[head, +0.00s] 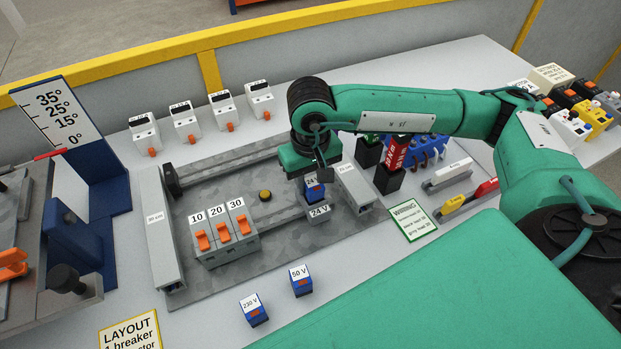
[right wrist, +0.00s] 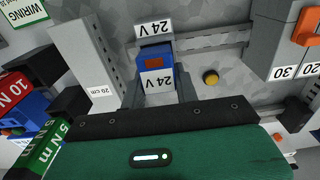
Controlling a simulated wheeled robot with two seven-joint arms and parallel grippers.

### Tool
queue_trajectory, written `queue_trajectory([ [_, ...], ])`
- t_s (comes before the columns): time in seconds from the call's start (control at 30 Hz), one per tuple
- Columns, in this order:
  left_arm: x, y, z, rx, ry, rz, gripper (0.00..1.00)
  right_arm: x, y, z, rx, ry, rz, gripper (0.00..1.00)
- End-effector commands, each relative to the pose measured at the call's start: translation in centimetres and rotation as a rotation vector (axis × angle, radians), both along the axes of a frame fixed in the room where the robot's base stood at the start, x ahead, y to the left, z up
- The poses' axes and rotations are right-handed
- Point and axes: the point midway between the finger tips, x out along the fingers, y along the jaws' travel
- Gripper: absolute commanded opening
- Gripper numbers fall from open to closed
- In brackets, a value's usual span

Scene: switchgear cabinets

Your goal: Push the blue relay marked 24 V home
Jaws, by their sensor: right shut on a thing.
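The blue relay (head: 315,191) marked 24 V is at the right part of the mounting plate, just behind a white 24 V label (head: 320,211). In the right wrist view the blue relay (right wrist: 154,62) is upright between my fingers, its marked face toward the camera, with the plate's 24 V label (right wrist: 154,29) beside it. My right gripper (head: 312,180) points down and is shut on the relay; the fingers (right wrist: 158,88) flank it. The relay's underside is hidden, so I cannot tell how deep it sits. My left gripper is not in view.
Breakers (head: 222,232) marked 10, 20 and 30 stand left on the plate. A grey duct (head: 357,188) stands close right of the gripper. A yellow button (head: 265,195) is nearby. Loose 230 V (head: 253,310) and 50 V (head: 301,281) relays lie in front.

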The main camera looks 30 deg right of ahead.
Motion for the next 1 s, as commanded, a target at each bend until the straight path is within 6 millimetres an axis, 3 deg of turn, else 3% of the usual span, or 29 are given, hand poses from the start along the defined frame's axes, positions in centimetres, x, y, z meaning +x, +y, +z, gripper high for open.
queue_trajectory([
  [0.5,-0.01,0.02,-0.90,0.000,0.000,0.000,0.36,-0.05,-0.01,-0.61,-0.001,0.002,0.000,0.00],
  [0.53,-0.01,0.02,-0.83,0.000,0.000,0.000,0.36,-0.05,-0.01,-0.56,-0.001,0.002,0.000,0.34],
  [0.63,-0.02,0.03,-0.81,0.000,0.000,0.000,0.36,-0.06,-0.01,-0.54,-0.001,0.003,0.000,0.54],
  [1.0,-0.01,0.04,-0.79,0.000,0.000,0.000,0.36,-0.03,0.00,-0.39,-0.001,0.001,0.000,0.56],
])
